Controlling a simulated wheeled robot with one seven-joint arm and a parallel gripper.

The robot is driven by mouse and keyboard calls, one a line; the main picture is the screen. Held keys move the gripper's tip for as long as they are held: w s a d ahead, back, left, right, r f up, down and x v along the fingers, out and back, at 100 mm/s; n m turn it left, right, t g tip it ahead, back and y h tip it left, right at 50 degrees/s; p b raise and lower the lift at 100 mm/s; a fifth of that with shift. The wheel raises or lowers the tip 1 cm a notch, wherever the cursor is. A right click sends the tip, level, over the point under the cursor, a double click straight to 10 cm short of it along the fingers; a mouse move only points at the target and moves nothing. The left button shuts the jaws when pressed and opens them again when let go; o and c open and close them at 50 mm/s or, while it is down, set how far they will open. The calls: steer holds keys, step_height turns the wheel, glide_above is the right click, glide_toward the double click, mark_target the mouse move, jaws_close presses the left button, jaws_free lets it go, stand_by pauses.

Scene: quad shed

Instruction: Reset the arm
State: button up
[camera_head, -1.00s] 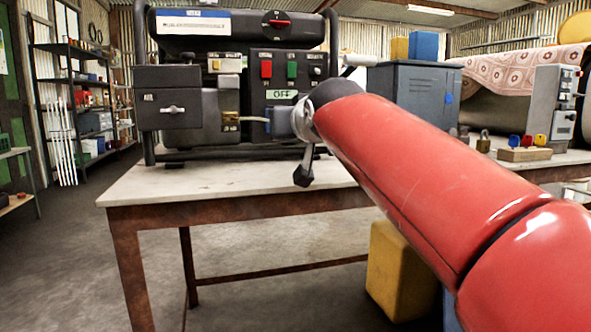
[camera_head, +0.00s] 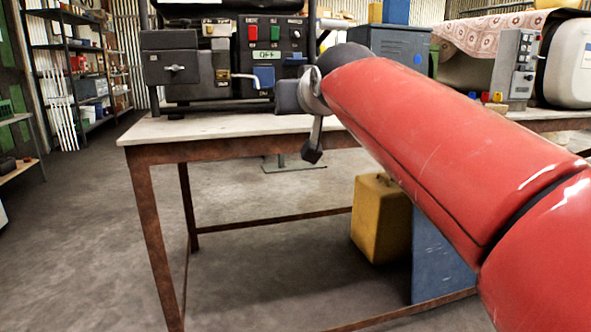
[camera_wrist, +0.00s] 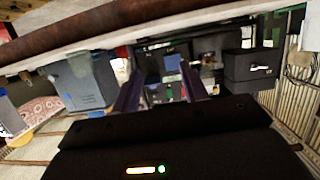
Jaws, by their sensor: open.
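My red arm reaches from the lower right of the head view up to the bench, its dark end in front of the generator panel. My gripper (camera_wrist: 160,70) shows in the wrist view with two dark fingers apart and nothing seen between them. In the head view I cannot make out its fingers. The generator (camera_head: 182,67) stands on the bench, with red and green switches, a blue part and a small green label I cannot read clearly. Its panel also shows in the wrist view, beyond the fingers, which look apart from it.
The white-topped bench (camera_head: 190,128) has rusty legs. A yellow can (camera_head: 380,215) and a blue container (camera_head: 438,255) stand under it. A blue-grey cabinet (camera_head: 388,50) and a grey control box (camera_head: 512,65) stand at right. Shelves (camera_head: 65,50) line the left; the floor there is open.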

steer(key=s+d+f+m+g+h, duration=0.1)
steer(key=s+d+f+g, duration=0.3)
steer(key=s+f, duration=0.65)
steer(key=s+d+f+m+g+h, duration=0.1)
steer(key=s+d+f+g, duration=0.1)
steer(key=s+d+f, duration=0.8)
steer(key=s+d+f+m+g+h, duration=0.1)
steer(key=s+f+g+h, duration=0.15)
steer(key=s+f, duration=0.9)
steer(key=w+r+p, duration=0.4)
steer(key=r+p, duration=0.6)
steer(key=p, duration=0.3)
steer(key=shift+w+a+r+y, duration=0.15)
steer(key=shift+r+y, duration=0.2)
steer(key=shift+y, duration=0.1)
